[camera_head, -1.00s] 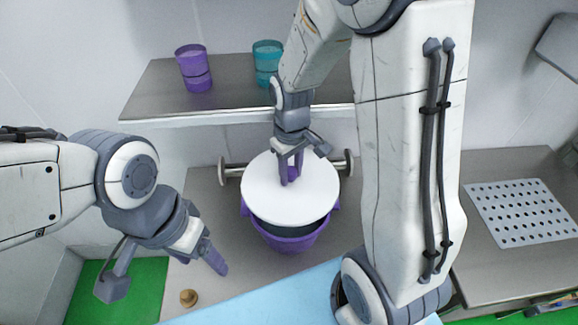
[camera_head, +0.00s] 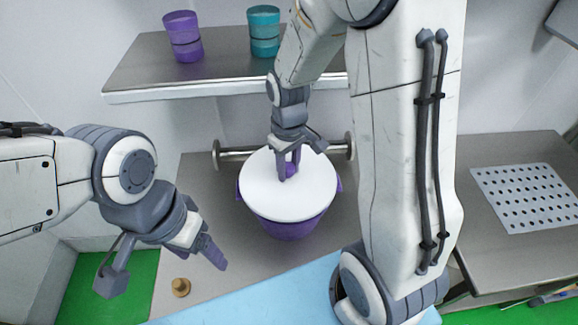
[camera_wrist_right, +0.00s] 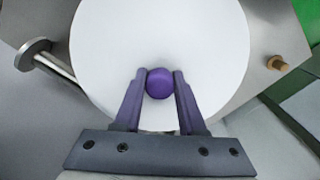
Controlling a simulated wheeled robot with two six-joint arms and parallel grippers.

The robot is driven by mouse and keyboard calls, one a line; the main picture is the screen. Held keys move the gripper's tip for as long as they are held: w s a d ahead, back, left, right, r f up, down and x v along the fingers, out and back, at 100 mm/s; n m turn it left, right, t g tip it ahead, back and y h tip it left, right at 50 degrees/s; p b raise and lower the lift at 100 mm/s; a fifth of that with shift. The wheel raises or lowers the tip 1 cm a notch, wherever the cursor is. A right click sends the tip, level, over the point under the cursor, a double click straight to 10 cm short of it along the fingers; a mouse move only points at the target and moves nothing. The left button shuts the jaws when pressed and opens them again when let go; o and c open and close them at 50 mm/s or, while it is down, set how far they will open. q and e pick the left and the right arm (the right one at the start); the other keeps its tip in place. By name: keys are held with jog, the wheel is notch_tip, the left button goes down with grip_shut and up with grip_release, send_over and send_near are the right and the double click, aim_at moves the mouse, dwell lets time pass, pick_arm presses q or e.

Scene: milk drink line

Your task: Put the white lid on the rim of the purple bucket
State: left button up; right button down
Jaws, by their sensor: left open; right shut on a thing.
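The white lid (camera_head: 265,195) is a round disc with a purple knob (camera_wrist_right: 159,83). My right gripper (camera_head: 288,172) is shut on the knob from above. The purple bucket (camera_head: 285,228) stands on the metal counter directly under the lid, and the lid covers its opening. The lid appears level and at the rim; whether it fully touches all round I cannot tell. In the right wrist view the lid (camera_wrist_right: 215,50) hides the bucket. My left gripper (camera_head: 165,268) is open and empty, to the left of the bucket.
A metal bar with round ends (camera_head: 235,154) lies behind the bucket. A shelf (camera_head: 130,80) at the back holds a purple cup (camera_head: 184,38) and a teal cup (camera_head: 264,32). A small brown knob (camera_head: 181,287) sits at the front left. A perforated plate (camera_head: 530,200) is at right.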

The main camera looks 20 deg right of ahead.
aim_at(289, 167)
jog(key=shift+f+b, duration=0.75)
jog(key=shift+f, duration=0.25)
jog(key=shift+c, duration=2)
grip_release()
jog(key=shift+r, duration=0.1)
notch_tip(289, 167, up, 10)
jog(key=shift+r+b, duration=0.2)
jog(key=shift+b, duration=0.25)
jog(key=s+a+f+n, duration=0.1)
jog(key=s+a, duration=0.5)
jog(key=s, duration=0.3)
jog(key=s+a+f+n+y, duration=0.1)
jog(key=s+a+n, duration=0.1)
jog(key=s+a, duration=0.4)
jog(key=s, duration=0.3)
jog(key=shift+a, duration=0.2)
